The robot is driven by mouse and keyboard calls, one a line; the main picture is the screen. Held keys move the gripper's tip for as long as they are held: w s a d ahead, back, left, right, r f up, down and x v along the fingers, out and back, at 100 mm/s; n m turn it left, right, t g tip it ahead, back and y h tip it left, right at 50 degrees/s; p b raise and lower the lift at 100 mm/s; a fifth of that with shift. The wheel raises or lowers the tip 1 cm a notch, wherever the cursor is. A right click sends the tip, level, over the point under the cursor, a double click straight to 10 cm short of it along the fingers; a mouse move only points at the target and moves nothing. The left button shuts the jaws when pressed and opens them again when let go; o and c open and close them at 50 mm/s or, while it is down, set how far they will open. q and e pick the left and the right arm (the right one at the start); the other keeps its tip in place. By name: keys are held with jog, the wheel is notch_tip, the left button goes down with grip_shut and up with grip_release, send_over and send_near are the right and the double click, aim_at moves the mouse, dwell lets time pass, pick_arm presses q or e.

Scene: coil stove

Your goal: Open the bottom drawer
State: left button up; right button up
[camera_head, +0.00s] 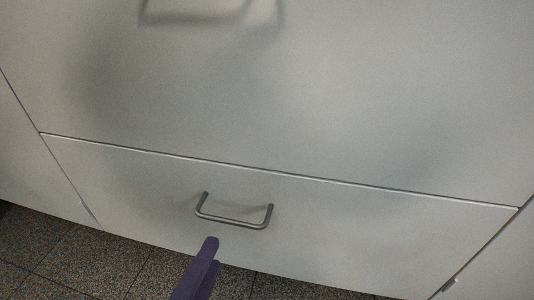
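The bottom drawer (340,232) is a pale grey front panel low in the head view, flush with the panel above along a thin seam. Its grey metal bar handle (233,220) sits near the middle of the view. My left gripper (212,258) shows as purple fingers at the bottom, just below and in front of the handle's left part. The fingers overlap in this view, so the gap between them cannot be judged. No contact with the handle shows. My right gripper is not in view.
Neighbouring cabinet panels stand at the left (35,165) and right (495,260). Dark tiled floor (75,255) lies below and looks clear.

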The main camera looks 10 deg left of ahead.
aim_at(229, 223)
pick_arm(q)
jog(key=b+x, duration=0.3)
jog(key=x, duration=0.6)
jog(key=shift+b, duration=0.4)
jog(key=shift+s, duration=0.1)
grip_shut()
jog(key=shift+r, duration=0.1)
dwell(0.6)
